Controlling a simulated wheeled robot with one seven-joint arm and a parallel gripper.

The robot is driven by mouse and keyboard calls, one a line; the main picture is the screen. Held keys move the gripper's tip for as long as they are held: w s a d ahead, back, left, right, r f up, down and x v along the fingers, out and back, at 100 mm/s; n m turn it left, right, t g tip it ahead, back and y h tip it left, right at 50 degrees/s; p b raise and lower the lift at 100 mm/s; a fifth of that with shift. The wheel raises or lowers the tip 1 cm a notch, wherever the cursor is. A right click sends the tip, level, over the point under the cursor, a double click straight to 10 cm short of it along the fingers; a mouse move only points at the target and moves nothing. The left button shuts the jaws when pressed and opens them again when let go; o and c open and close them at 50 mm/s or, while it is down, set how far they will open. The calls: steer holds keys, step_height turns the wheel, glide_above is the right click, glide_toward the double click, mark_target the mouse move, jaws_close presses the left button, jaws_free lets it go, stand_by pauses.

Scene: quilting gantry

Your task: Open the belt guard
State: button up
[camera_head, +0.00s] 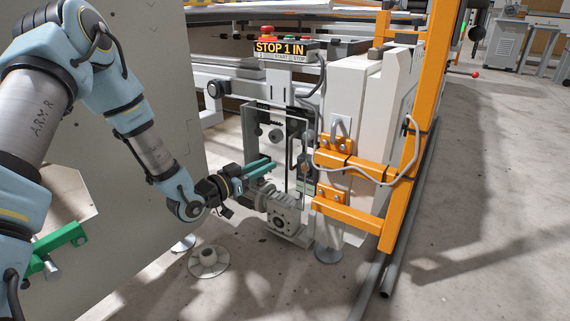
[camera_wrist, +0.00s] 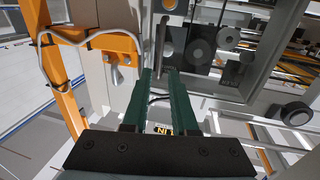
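The belt drive housing (camera_head: 247,125) stands below the sign in the head view, with round pulleys visible inside it. In the wrist view the pulleys (camera_wrist: 197,50) lie beyond my fingertips against a dark plate. A slim upright grey bar (camera_wrist: 161,45), perhaps the guard's handle or edge, shows between and beyond the fingertips. My gripper (camera_head: 270,164) is at the housing's lower front, its two green fingers apart; they also show in the wrist view (camera_wrist: 160,76). I see nothing clearly held. Whether a finger touches the bar, I cannot tell. The guard's outline is partly hidden by my fingers.
A grey gear motor (camera_head: 284,213) sits just below my gripper. An orange frame (camera_head: 350,172) with a looped cable stands close at right. A large pale panel (camera_head: 150,80) is behind my arm at left. A "STOP 1 IN" sign (camera_head: 280,48) is above. Open floor lies at right.

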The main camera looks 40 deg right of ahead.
mark_target(290, 166)
steer(key=d+b, duration=0.1)
steer(key=d, duration=0.6)
steer(key=d+b, duration=0.1)
steer(key=d, duration=0.2)
steer(key=shift+w+d+r+b, duration=0.1)
steer(key=shift+w+d+b, duration=0.2)
steer(key=shift+w, duration=0.05)
jaws_close()
stand_by(1.0)
